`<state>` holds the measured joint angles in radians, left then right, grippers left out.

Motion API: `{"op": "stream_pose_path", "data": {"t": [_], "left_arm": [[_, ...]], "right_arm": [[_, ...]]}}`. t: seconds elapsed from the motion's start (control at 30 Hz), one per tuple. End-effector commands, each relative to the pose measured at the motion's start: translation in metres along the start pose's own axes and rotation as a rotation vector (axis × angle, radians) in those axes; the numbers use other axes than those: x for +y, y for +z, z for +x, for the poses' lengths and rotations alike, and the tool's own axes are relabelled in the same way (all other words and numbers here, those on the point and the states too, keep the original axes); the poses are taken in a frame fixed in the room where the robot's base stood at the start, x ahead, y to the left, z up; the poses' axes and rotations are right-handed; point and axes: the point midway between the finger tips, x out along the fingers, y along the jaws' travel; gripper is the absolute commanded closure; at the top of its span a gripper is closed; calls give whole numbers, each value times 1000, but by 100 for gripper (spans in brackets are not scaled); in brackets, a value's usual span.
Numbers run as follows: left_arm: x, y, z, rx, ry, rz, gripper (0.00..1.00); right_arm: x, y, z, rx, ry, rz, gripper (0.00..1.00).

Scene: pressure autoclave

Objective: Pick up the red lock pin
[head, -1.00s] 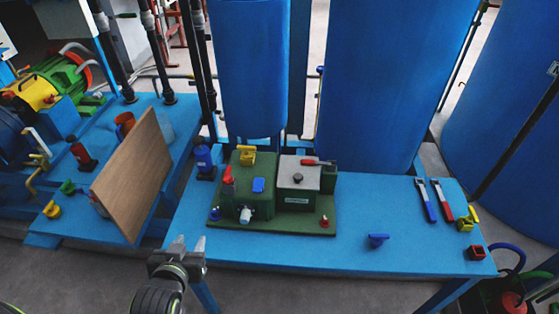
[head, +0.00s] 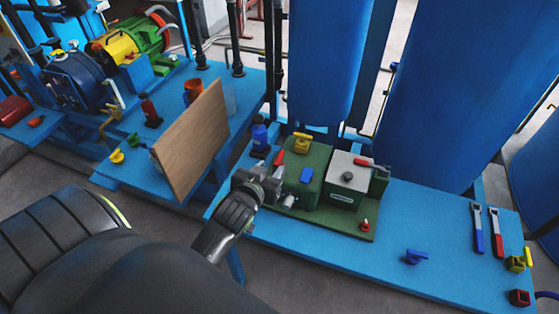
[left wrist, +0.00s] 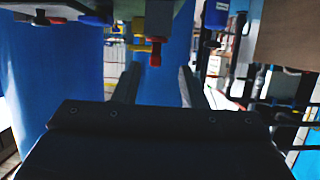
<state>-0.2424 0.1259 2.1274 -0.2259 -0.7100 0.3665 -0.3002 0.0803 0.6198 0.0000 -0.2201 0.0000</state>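A small red pin (head: 365,226) stands upright near the front right corner of the green base plate (head: 340,229). A red-topped part (head: 279,157) sits at the plate's left end, close to my left gripper. I cannot tell for certain which is the lock pin. My left gripper (head: 270,187) is at the left end of the green unit, partly covering it. In the left wrist view its two fingers (left wrist: 158,86) are apart with nothing between them. A red piece (left wrist: 155,50) shows beyond and above the fingertips there. My right gripper is not in view.
The blue bench (head: 330,262) carries a grey box (head: 350,182), a blue valve handle (head: 415,257) and two levers (head: 477,228) at the right. A wooden board (head: 190,142) leans left of the gripper. Tall blue tanks (head: 440,90) stand behind. The bench front is largely clear.

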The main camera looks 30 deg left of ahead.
Motion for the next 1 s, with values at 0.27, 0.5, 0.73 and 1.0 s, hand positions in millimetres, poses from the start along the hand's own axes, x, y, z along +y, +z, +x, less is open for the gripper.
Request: {"op": "stream_pose_path", "data": {"t": [0.27, 0.5, 0.73, 1.0], "left_arm": [[1, -1, 17, 0, 0, -1, 62], [6, -5, 44, 0, 0, 0, 62], [6, -3, 64, 0, 0, 1, 62], [6, -2, 65, 0, 0, 0, 63]], "right_arm": [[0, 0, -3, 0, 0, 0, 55], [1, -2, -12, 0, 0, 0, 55], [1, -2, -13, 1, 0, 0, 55], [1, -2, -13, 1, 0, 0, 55]]}}
